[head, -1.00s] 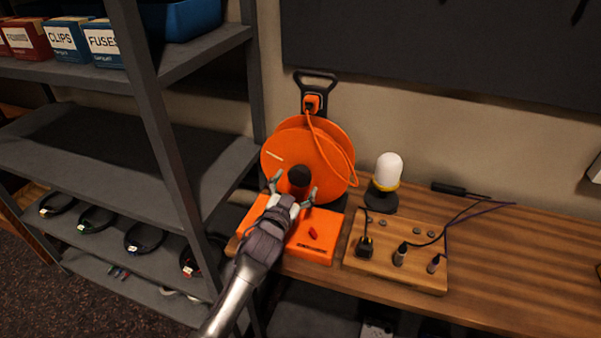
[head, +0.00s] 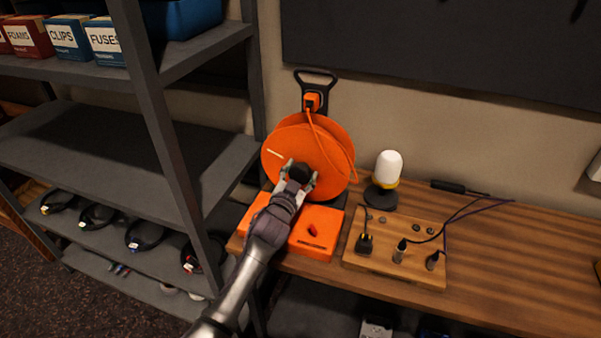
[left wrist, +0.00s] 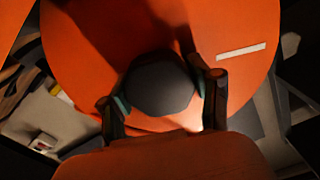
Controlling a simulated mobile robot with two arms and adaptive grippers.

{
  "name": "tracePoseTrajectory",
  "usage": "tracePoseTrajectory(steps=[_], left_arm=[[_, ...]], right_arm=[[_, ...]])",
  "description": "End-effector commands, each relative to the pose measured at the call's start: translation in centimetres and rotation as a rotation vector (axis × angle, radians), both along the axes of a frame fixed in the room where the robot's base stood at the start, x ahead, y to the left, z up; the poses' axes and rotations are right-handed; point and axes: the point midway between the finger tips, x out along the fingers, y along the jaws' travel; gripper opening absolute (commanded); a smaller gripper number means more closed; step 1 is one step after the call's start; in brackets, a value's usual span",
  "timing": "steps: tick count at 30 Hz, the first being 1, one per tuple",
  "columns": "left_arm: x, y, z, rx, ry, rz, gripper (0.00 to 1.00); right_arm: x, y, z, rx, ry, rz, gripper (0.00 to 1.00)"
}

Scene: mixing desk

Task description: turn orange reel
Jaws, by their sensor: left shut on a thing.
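The orange reel (head: 318,138) stands upright on an orange base (head: 322,222) at the left end of the wooden desk. A dark round knob (left wrist: 158,84) sticks out from the reel's face; the same knob (head: 299,171) shows in the head view. My left gripper (head: 298,180) is shut on the knob, with one finger on each side of it; the gripper (left wrist: 163,98) also shows in the left wrist view. A pale stripe (left wrist: 241,51) marks the reel's face. An orange cable hangs from a plug (head: 311,102) above the reel. My right gripper is not in view.
A grey shelf unit (head: 165,130) stands close on the left of my arm. A white-domed lamp (head: 388,168) and a wooden board (head: 397,252) with plugs and cables are right of the reel. The desk's right part (head: 510,270) is clear.

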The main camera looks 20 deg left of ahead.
Motion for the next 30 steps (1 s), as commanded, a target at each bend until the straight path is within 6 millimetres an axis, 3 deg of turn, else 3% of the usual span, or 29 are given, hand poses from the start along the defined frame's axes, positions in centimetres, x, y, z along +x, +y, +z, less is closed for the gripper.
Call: tracePoseTrajectory(steps=[1,5,17,30], left_arm=[[0.04,0.0,0.13,0.0,-0.003,0.0,0.2],[0.05,0.0,0.16,0.0,-0.003,0.0,0.0],[0.07,0.03,0.25,0.091,-0.008,0.0,0.0],[0.09,0.02,0.29,0.463,-0.022,0.0,0.0]], right_arm=[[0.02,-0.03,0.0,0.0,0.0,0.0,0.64],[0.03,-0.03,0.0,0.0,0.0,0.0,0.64],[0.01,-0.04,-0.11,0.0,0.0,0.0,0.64],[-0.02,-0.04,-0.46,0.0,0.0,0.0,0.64]])
